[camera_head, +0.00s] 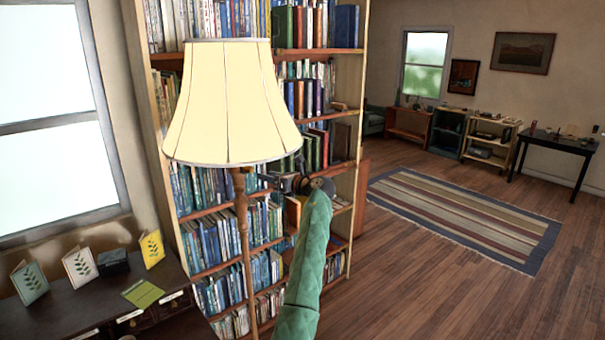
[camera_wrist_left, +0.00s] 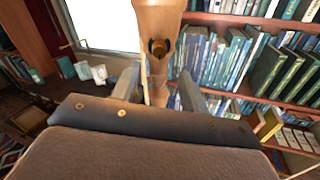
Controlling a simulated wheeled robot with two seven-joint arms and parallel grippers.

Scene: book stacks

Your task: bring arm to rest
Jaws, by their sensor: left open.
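My left arm comes up from the bottom in a green quilted sleeve. Its left gripper (camera_head: 287,184) is in front of the bookshelf, just right of the floor lamp's pole and partly hidden by the lampshade's lower edge. In the left wrist view the two grey fingers of the left gripper (camera_wrist_left: 158,92) stand apart with nothing visibly clamped. A wooden post (camera_wrist_left: 157,22), seemingly part of the lamp, shows beyond them; I cannot tell whether it touches. My right gripper is in neither view.
The floor lamp (camera_head: 229,110) stands close before the tall bookshelf (camera_head: 357,100). A dark desk (camera_head: 60,320) with several leaf-print cards is at the lower left, under a window. A striped rug (camera_head: 460,215) and open wooden floor lie to the right.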

